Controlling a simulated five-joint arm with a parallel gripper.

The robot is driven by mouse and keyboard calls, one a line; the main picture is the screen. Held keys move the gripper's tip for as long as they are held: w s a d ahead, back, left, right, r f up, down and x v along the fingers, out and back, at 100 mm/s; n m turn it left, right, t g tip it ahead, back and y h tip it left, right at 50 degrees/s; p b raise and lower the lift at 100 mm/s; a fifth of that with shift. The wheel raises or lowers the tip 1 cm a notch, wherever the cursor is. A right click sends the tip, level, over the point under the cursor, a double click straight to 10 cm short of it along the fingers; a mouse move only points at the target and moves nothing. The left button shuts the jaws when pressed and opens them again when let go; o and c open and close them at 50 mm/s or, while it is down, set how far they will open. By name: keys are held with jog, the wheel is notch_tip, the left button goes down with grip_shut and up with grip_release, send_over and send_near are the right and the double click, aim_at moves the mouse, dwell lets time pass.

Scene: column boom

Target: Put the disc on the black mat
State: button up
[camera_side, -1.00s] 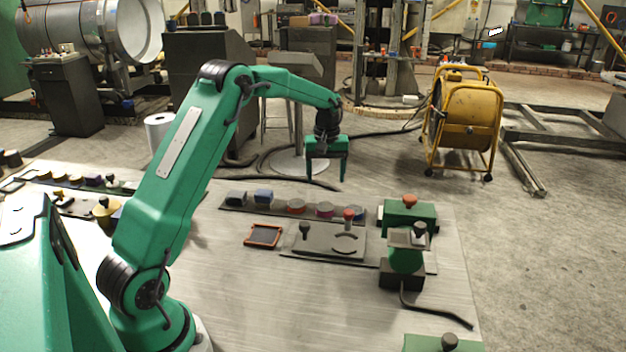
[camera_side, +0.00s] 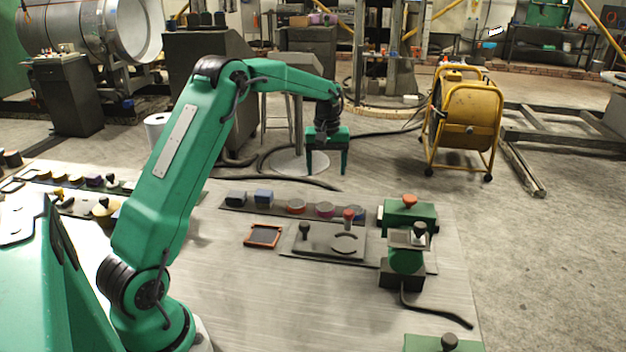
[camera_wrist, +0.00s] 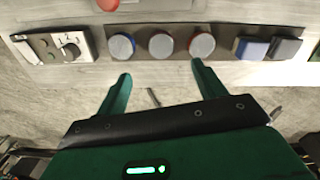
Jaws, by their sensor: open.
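Three round discs with grey tops stand in a row on a dark strip: an orange-red one (camera_side: 296,206), a purple one (camera_side: 324,210) and a blue one partly hidden behind a red knob. The wrist view shows them as red (camera_wrist: 202,45), purplish red (camera_wrist: 161,45) and blue (camera_wrist: 121,46). A black square mat (camera_side: 263,236) with an orange-red rim lies bare on the table, in front of the strip. My gripper (camera_side: 327,171) is open and empty, raised beyond the strip. In the wrist view its fingers (camera_wrist: 161,72) point toward the discs without touching them.
A dark block (camera_side: 236,198) and a blue block (camera_side: 263,196) share the strip. A grey plate (camera_side: 325,248) with upright knobs lies right of the mat. A green box (camera_side: 408,219) and a green stand (camera_side: 405,261) are farther right. The front middle of the table is clear.

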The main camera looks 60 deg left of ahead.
jog(key=s+d+r+m+t, duration=0.3)
jog(key=s+d+r+m, duration=0.2)
jog(key=s+d+r, duration=0.75)
jog(key=s+d+m+t, duration=0.1)
jog(key=s+d+m, duration=0.2)
jog(key=s, duration=0.5)
jog(key=s+d+f+m+t, duration=0.1)
jog(key=s+d+m, duration=0.2)
jog(key=s, duration=0.6)
jog(key=d, duration=0.2)
jog(key=shift+d+f+t, duration=0.2)
jog(key=shift+d+t, duration=0.1)
